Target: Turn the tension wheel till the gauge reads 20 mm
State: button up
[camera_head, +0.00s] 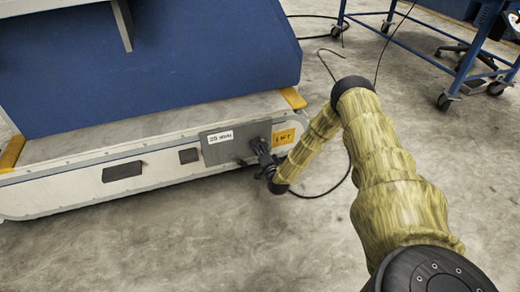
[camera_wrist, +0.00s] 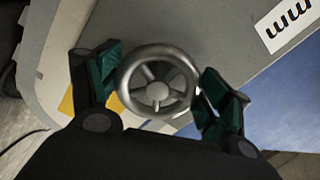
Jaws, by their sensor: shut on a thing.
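The tension wheel is a small silver handwheel with spokes and a round hub, seen in the wrist view (camera_wrist: 157,82). My gripper (camera_wrist: 158,88) is shut on its rim, with one green-padded finger on each side. In the head view my gripper (camera_head: 262,158) reaches the grey panel (camera_head: 219,153) on the side of the low white base and hides most of the wheel. A white label ending in "mm" (camera_head: 221,137) is on that panel; its number is too small to read surely. The wrist view shows only the "mm" end of the label (camera_wrist: 284,22).
An orange label (camera_head: 284,137) is right of my gripper. The white base (camera_head: 70,195) carries a large blue body (camera_head: 150,70). Black cable lies on the floor. A blue wheeled cart (camera_head: 462,75) stands at the back right. The concrete floor in front is clear.

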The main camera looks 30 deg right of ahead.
jog(key=shift+d, duration=0.15)
jog(key=o, duration=1)
jog(key=shift+s, duration=0.1)
jog(key=shift+o, duration=0.2)
jog(key=v, duration=1.2)
jog(key=shift+f, duration=0.1)
